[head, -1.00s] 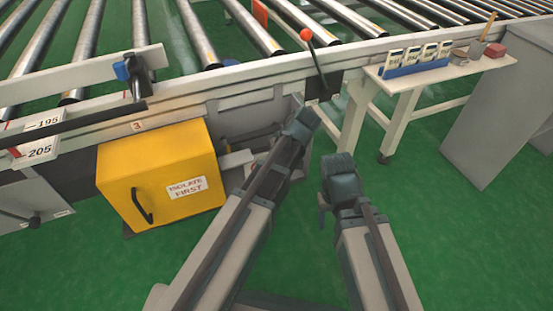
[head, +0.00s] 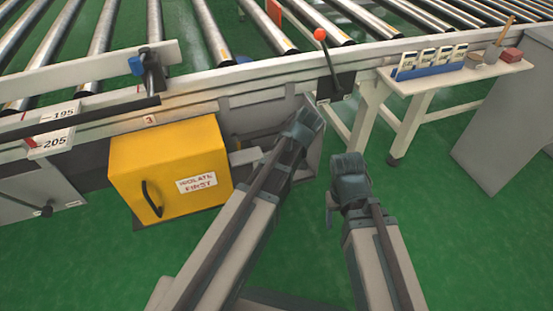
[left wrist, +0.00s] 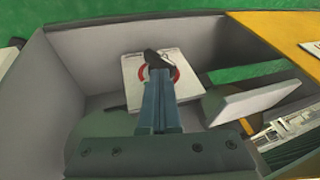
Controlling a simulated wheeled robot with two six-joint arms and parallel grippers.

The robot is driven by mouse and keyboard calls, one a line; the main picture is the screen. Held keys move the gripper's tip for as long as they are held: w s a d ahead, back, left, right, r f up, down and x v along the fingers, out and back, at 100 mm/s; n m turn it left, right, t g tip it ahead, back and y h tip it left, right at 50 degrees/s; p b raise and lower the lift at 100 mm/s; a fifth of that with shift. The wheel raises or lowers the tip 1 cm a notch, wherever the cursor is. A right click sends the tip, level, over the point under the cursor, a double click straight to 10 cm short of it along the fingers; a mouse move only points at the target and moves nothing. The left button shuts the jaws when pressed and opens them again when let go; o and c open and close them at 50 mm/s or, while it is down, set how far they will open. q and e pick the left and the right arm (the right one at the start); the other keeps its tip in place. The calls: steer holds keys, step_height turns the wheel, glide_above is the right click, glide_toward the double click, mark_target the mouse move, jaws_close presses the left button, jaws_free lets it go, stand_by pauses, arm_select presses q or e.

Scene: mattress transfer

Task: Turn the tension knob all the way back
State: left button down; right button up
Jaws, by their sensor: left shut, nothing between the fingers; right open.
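A small black knob (left wrist: 158,58) with a red ring or arc around it sits on a pale square plate (left wrist: 133,88) inside a grey recess in the left wrist view. My left gripper (left wrist: 159,78) is shut and empty, its fingertips at the knob and overlapping it in the picture. I cannot tell whether they touch it. In the head view the left wrist (head: 303,128) is at the frame below the roller bed; its fingers and the knob are hidden there. My right gripper (head: 331,208) is open and empty, above the green floor to the right of the left arm.
A yellow box (head: 140,170) labelled "ISOLATE FIRST" stands left of my left arm. A lever with an orange ball (head: 320,34) rises from the conveyor rail. A side shelf (head: 455,73) holds cards and small items at the right. Green floor is free around my right gripper.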

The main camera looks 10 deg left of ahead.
arm_select(q)
steer(key=shift+s+a+r, duration=0.1)
steer(key=shift+s+a, duration=0.05)
steer(key=shift+s+a+t+h+p, duration=0.3)
steer(key=shift+a+t+h+p, duration=0.25)
steer(key=shift+h, duration=0.25)
steer(key=shift+s+a, duration=0.2)
steer(key=shift+a, duration=0.15)
steer(key=shift+r, duration=0.1)
